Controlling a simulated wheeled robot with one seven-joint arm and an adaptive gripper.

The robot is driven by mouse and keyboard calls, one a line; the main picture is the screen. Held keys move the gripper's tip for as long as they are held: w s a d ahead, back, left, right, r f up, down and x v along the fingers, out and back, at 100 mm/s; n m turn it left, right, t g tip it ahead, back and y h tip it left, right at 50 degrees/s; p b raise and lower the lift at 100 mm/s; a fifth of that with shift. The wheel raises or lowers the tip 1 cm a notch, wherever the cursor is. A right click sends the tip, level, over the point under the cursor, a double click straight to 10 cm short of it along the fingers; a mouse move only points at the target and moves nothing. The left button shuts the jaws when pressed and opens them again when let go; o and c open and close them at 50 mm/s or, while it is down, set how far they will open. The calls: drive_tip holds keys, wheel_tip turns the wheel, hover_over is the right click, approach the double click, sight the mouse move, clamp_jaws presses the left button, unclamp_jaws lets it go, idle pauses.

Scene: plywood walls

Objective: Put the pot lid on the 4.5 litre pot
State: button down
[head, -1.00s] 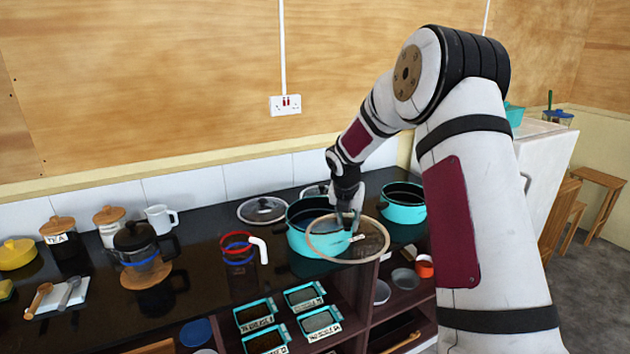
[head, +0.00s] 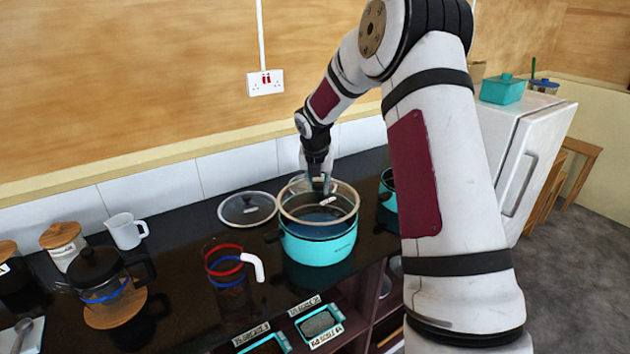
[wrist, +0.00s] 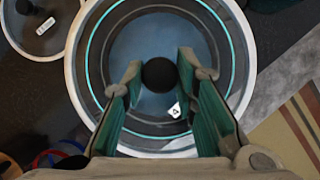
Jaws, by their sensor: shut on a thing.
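My gripper (head: 318,188) is shut on the black knob (wrist: 160,74) of a round glass lid (head: 298,207) with a tan rim. A small white tag is on the lid. The lid looks about level over a teal pot (head: 318,250) on the dark counter and covers most of its opening in the head view. Whether the lid touches the pot's rim I cannot tell. A second teal pot (head: 387,205) stands to the right, partly hidden by my arm. I cannot read either pot's size.
Another glass lid (head: 248,208) lies on the counter left of the pot. A glass jug (head: 228,268) with red and blue bands and a white handle stands in front-left. A French press (head: 100,280) and a white mug (head: 125,231) are farther left. Labelled trays (head: 318,322) sit in front.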

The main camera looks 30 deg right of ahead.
sight(318, 190)
drive_tip(key=shift+r, duration=0.1)
drive_tip(key=shift+f, duration=1.85)
drive_tip(key=shift+f, duration=0.65)
drive_tip(key=c, duration=1.2)
unclamp_jaws()
drive_tip(key=v, duration=1.2)
drive_tip(key=shift+s, duration=0.15)
